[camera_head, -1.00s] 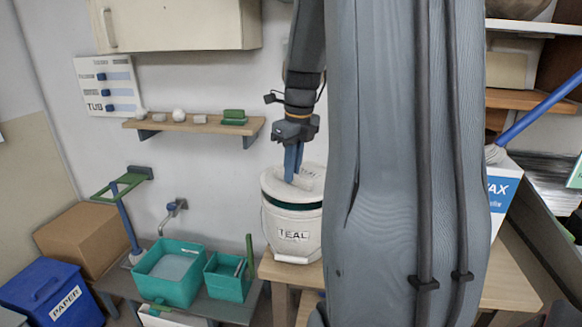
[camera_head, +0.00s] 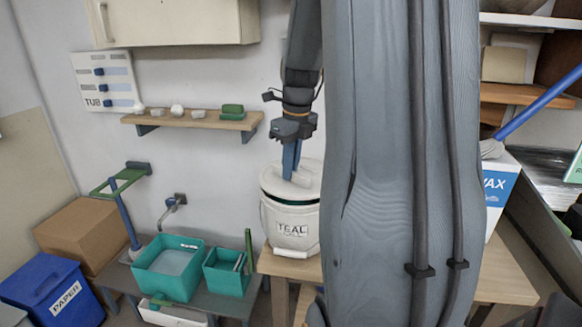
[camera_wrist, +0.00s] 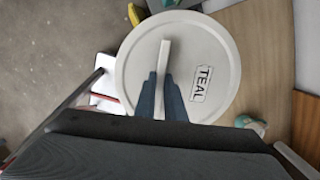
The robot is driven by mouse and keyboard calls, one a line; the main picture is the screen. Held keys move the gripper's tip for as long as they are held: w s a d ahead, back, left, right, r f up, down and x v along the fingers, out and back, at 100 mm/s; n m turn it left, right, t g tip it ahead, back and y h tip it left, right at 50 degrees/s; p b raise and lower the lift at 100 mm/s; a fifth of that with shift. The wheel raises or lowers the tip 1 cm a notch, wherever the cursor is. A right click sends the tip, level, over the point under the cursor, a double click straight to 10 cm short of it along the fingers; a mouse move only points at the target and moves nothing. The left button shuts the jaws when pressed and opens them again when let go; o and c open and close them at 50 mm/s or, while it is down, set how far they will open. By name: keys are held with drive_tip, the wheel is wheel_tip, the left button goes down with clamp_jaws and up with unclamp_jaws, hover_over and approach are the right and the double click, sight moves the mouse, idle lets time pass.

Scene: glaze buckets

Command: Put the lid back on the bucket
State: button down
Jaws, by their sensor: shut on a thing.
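The white bucket (camera_head: 291,238) labelled TEAL stands upright on a wooden table. Its round white lid (camera_head: 272,181) is over its mouth, with a thin dark teal strip showing between lid and bucket at the front. I cannot tell whether the lid touches the rim. My gripper (camera_head: 291,174) reaches down from above, its blue fingers shut on the lid's bar handle. In the wrist view the lid (camera_wrist: 215,60) shows its TEAL label, and the fingers (camera_wrist: 163,95) pinch the pale handle from both sides. The lid hides the bucket in that view.
Left of the bucket are a small teal tub (camera_head: 226,280) and a larger teal basin (camera_head: 168,285) on a low grey bench. A wall shelf (camera_head: 190,120) holds small items. My arm hides the middle right. A WAX box (camera_head: 497,195) stands at the right.

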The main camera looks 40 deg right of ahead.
drive_tip(key=shift+f, duration=0.85)
idle(2.0)
drive_tip(key=c, duration=1.3)
unclamp_jaws()
drive_tip(key=shift+r+p, duration=0.15)
drive_tip(key=shift+p, duration=0.2)
drive_tip(key=shift+r+p, duration=1.85)
drive_tip(key=shift+r, duration=1.55)
clamp_jaws()
